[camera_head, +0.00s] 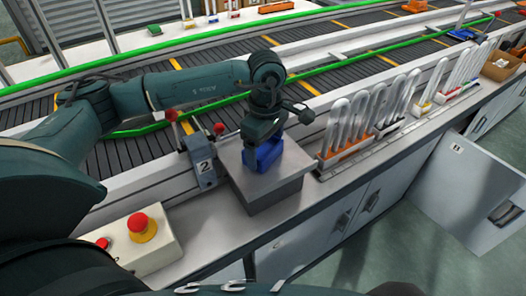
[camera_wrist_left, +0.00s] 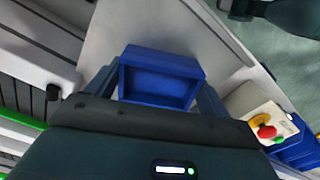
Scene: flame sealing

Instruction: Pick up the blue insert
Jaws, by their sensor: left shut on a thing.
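The blue insert (camera_head: 264,156) is a small open-topped blue box on the flat grey metal platform (camera_head: 284,180) in the head view. My left gripper (camera_head: 262,140) reaches down onto it from above. In the left wrist view the blue insert (camera_wrist_left: 160,78) sits between the two fingers of my left gripper (camera_wrist_left: 162,92), which are shut on its sides. I cannot tell whether the insert still touches the platform. My right gripper is not in view.
A control box with a red emergency button (camera_head: 141,226) stands at the front left. A grey post marked 2 (camera_head: 203,160) is left of the platform. Racks of clear tubes (camera_head: 350,130) stand to the right. A conveyor (camera_head: 150,150) runs behind. A cabinet door (camera_head: 470,190) hangs open at the right.

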